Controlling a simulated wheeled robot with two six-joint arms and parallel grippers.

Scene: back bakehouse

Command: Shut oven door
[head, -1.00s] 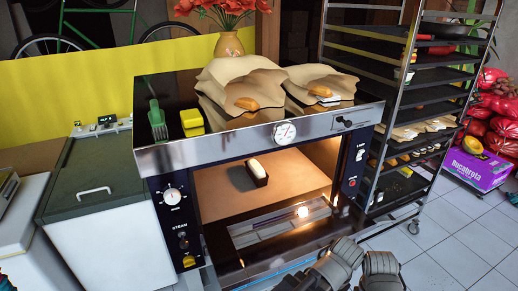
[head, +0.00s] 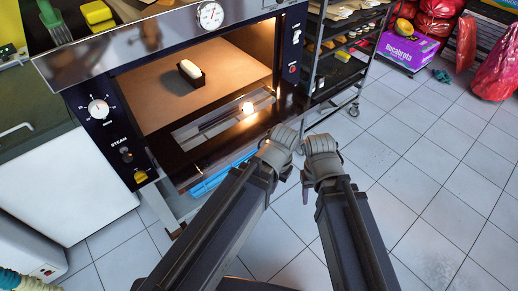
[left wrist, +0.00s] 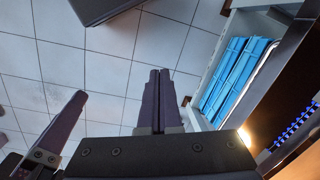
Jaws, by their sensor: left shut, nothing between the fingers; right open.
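The oven (head: 135,120) stands at the upper left in the head view with its chamber lit and exposed. Its door (head: 215,125) is folded down and lies nearly flat in front of the opening, with a bright lamp reflection on its glass. My left gripper (left wrist: 160,76) is shut and empty in the left wrist view. In the head view its wrist hangs just beyond the door's front right corner, and its fingers are mostly hidden. My right gripper (head: 308,186) is open just right of it, over the floor, apart from the door. Contact between the left gripper and door cannot be told.
A loaf tin (head: 191,75) with pale bread sits inside the oven. Blue trays (left wrist: 230,75) lie beneath the oven. A wheeled rack (head: 345,75) stands to the right. A white cabinet (head: 60,190) is at the left.

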